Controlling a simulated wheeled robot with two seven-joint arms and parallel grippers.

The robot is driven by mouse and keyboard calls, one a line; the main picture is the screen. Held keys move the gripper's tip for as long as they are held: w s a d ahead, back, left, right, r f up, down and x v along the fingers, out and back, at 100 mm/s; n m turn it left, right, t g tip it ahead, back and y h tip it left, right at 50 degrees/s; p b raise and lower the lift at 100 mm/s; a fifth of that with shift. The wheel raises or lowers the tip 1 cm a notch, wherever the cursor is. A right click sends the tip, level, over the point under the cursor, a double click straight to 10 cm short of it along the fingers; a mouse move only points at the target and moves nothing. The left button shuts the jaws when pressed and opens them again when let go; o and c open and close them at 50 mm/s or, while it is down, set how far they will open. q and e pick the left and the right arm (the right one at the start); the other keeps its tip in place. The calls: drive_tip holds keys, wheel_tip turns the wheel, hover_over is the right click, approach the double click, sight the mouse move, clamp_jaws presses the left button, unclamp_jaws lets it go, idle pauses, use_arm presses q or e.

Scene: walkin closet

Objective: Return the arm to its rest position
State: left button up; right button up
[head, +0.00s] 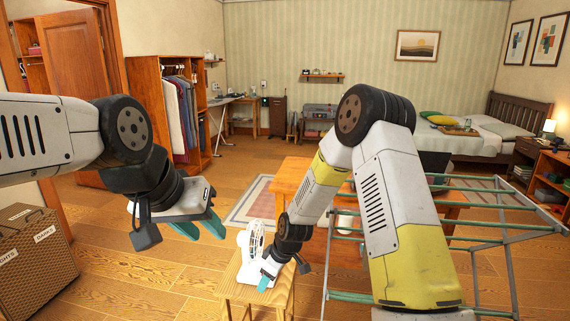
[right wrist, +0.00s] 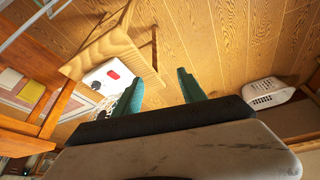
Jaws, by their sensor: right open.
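My right arm reaches down in the middle of the head view. A white fan (head: 256,257) stands on the stool, just beside the gripper in that view. In the right wrist view, the teal fingers of the right gripper (right wrist: 162,88) are apart with only floor between them. The fan's white base with a red spot (right wrist: 108,75) lies to the left of the fingers. My left gripper (head: 202,230) hangs at the left over the floor, its teal fingers apart and empty.
A wooden table (head: 290,178) stands behind my right arm. A green metal drying rack (head: 505,228) fills the right side. Wicker hampers (head: 36,262) stand at lower left. A white basket (right wrist: 270,93) shows at right in the right wrist view. Floor is free at centre left.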

drive_tip(key=s+d+r+m+t, duration=0.15)
drive_tip(key=d+r, duration=0.25)
drive_tip(key=r, duration=0.4)
drive_tip(key=s+d+r+m+h, duration=0.15)
drive_tip(key=d+r, duration=0.25)
drive_tip(key=r, duration=0.4)
drive_tip(key=s+d+r+m+t+y, duration=0.1)
drive_tip(key=s+d+r+m, duration=0.15)
drive_tip(key=r, duration=0.55)
drive_tip(key=s+d+r+m, duration=0.3)
drive_tip(key=s+d+r, duration=0.1)
drive_tip(key=s, duration=0.5)
drive_tip(key=s+d+r+m+t, duration=0.1)
drive_tip(key=s+d+r+m, duration=0.2)
drive_tip(key=s+d+r, duration=0.2)
drive_tip(key=s+r+h, duration=0.1)
drive_tip(key=s, duration=0.2)
drive_tip(key=shift+s+r, duration=0.3)
drive_tip(key=shift+s, duration=0.1)
drive_tip(key=shift+m, duration=0.25)
